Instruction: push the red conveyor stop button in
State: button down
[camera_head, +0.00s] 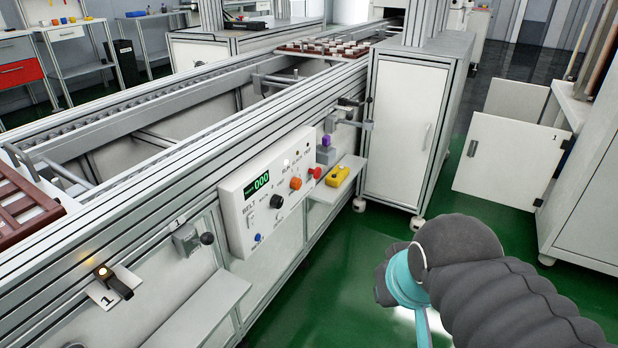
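A red round button (316,173) sticks out at the right end of the white conveyor control panel (236,208), on the side of the conveyor frame. How far in it sits cannot be told from here. An orange knob (295,183) is just left of it, and a black knob (275,201) is further left. A small blue button (257,238) is low on the panel. A green display (257,184) reads 000. My arm, in a grey ribbed sleeve with a teal band, is at the lower right, apart from the panel. My gripper is not in view.
A white cabinet (404,125) stands beyond. A lower shelf (199,312) juts out at left. Green floor (355,260) is clear before the panel.

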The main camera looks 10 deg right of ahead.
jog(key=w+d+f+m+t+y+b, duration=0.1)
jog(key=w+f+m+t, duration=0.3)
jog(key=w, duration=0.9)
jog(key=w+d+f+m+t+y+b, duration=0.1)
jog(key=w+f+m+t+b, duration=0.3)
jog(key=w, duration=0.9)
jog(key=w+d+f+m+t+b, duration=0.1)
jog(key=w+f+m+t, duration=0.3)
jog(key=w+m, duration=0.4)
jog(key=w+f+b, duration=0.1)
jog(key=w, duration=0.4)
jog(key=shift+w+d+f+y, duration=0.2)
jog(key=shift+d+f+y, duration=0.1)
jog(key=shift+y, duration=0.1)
send_near(321, 172)
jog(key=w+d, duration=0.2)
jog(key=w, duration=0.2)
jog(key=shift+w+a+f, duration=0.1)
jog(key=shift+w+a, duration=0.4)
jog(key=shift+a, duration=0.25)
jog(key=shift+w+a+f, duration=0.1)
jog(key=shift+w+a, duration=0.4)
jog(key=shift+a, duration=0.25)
